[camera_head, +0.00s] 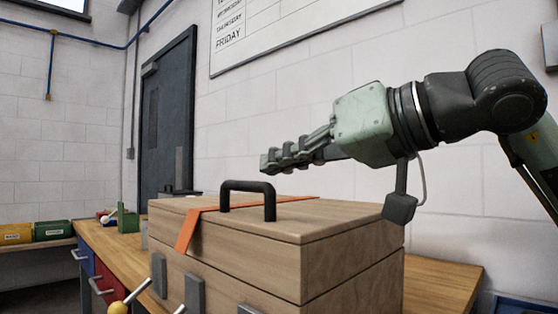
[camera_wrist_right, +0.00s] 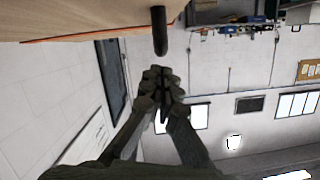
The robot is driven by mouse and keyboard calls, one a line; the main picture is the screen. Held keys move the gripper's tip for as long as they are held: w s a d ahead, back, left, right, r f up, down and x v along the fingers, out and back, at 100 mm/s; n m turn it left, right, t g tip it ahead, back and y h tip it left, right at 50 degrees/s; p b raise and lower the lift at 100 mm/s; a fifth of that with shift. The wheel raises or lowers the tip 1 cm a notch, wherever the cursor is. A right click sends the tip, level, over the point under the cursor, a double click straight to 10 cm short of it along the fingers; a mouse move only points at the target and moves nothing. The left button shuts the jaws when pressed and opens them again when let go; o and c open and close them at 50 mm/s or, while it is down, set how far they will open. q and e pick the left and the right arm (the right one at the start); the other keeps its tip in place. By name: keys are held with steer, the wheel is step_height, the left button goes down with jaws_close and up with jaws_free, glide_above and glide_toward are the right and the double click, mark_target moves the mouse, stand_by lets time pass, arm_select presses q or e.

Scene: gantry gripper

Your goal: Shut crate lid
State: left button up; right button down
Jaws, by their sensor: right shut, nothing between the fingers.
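The wooden crate (camera_head: 345,292) stands on a workbench in the head view. Its lid (camera_head: 320,222) lies flat on top, level with the crate's rim, with a thin dark seam between them. A black handle (camera_head: 270,200) stands up from the lid, and an orange strap (camera_head: 187,229) runs across it. My right gripper (camera_head: 270,161) is shut and empty, just above and behind the handle, apart from it. In the right wrist view the shut fingers (camera_wrist_right: 158,80) point toward the black handle (camera_wrist_right: 159,32), with the lid (camera_wrist_right: 75,18) at the top left. My left gripper is out of view.
The wooden bench (camera_head: 440,283) has bare room right of the crate. Grey plates (camera_head: 194,294) and a yellow-knobbed lever (camera_head: 118,307) show at the front. A green holder (camera_head: 128,222) stands on the bench at left. A white wall and dark door (camera_head: 168,120) are behind.

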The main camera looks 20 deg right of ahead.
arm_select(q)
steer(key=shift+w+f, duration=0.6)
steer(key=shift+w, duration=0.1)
arm_select(e)
steer(key=r+v, duration=0.2)
steer(key=v, duration=0.8)
steer(key=shift+d+r, duration=0.15)
steer(key=shift+r, duration=0.2)
